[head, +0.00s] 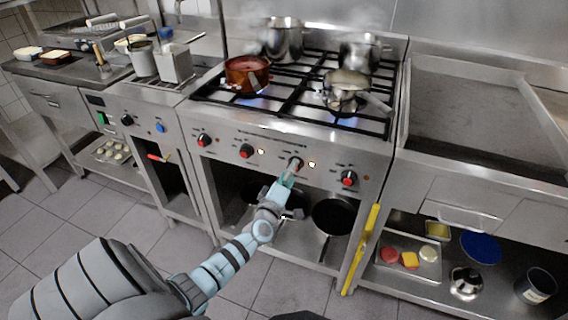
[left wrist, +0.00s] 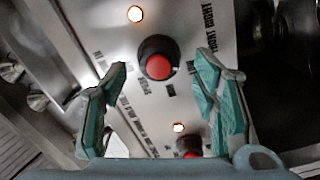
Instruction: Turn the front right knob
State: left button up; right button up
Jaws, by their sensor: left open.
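The steel stove front carries a row of several red-and-black knobs. My left gripper (head: 288,173) is at the third knob from the left (head: 297,163). In the left wrist view, that knob (left wrist: 158,62) sits between and slightly beyond the open fingers of my left gripper (left wrist: 160,75), with a gap on both sides. Printing beside it appears to read "FRONT RIGHT". The rightmost knob (head: 348,179) is free, to the right of the gripper. The second knob (head: 246,150) is to the left, and it shows partly in the left wrist view (left wrist: 190,153). My right gripper is not in view.
A copper pot (head: 247,74) and steel pots, including a front right one (head: 345,90), stand on the burners, with blue flames visible. A yellow bar (head: 361,248) stands at the stove's right edge. A black pan (head: 333,214) lies on the shelf below the knobs.

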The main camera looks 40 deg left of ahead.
pick_arm(q)
jog(key=v, duration=0.9)
jog(key=shift+s, duration=0.4)
jog(key=shift+d, duration=0.15)
jog(key=s+d+f+m+g+h+p, duration=0.1)
jog(key=s+f+m+g, duration=0.2)
jog(key=f, duration=0.4)
jog(key=s+d+f+m+g+h, duration=0.1)
jog(key=s+d+f+m+h, duration=0.15)
jog(key=f+m, duration=0.35)
jog(key=s+d+f+m+g+h+p, duration=0.1)
jog(key=s+f+m+g, duration=0.15)
jog(key=f, duration=0.55)
jog(key=s+d+f+m+g+p, duration=0.1)
jog(key=s+f+m+g, duration=0.15)
jog(key=s+f, duration=0.4)
jog(key=s+d+f+m+g+p, duration=0.1)
jog(key=s+f+m+g, duration=0.2)
jog(key=s, duration=0.7)
jog(key=s+d+f+g+p, duration=0.1)
jog(key=s+d+g, duration=0.1)
jog(key=s, duration=0.5)
jog(key=s+d+f+m+g+p, duration=0.1)
jog(key=s+d+f, duration=0.1)
jog(key=s, duration=0.5)
jog(key=shift+s+d+f+m+g, duration=0.15)
jog(key=shift+s+d+m+g, duration=0.2)
jog(key=shift+d, duration=0.2)
